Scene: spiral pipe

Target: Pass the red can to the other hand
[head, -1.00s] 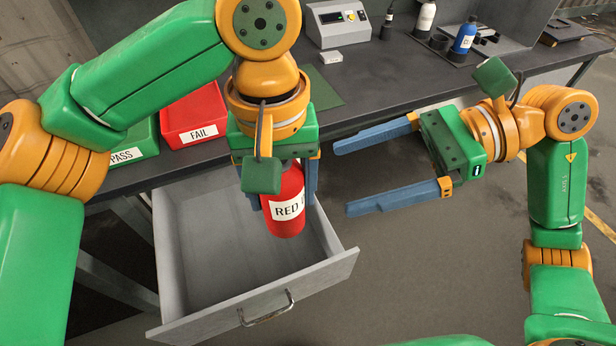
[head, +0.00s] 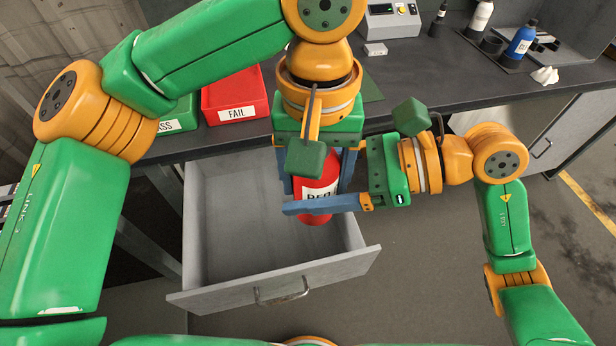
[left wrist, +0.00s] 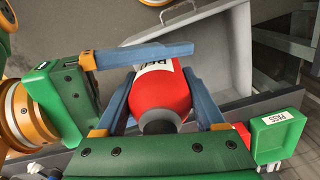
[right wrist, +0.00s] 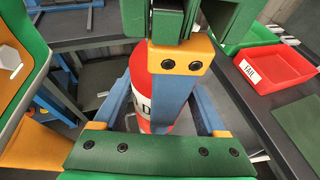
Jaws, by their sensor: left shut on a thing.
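The red can (head: 322,168), with a white label, hangs upright above the open drawer in the head view. My left gripper (head: 317,182) is shut on it from above, with a finger on each side. My right gripper (right wrist: 160,95) is open around the can from the right side. One right finger crosses in front of the can's label in the head view; the other is hidden behind the can and left gripper. In the right wrist view the can (right wrist: 139,75) sits between the right fingers, with a left finger in front of it.
An open, empty grey drawer (head: 215,245) lies below the can. On the dark workbench (head: 430,78) stand a red FAIL tray (head: 237,113), a green PASS tray (head: 178,122), a scale-like device (head: 392,18) and several bottles. Floor at the right is clear.

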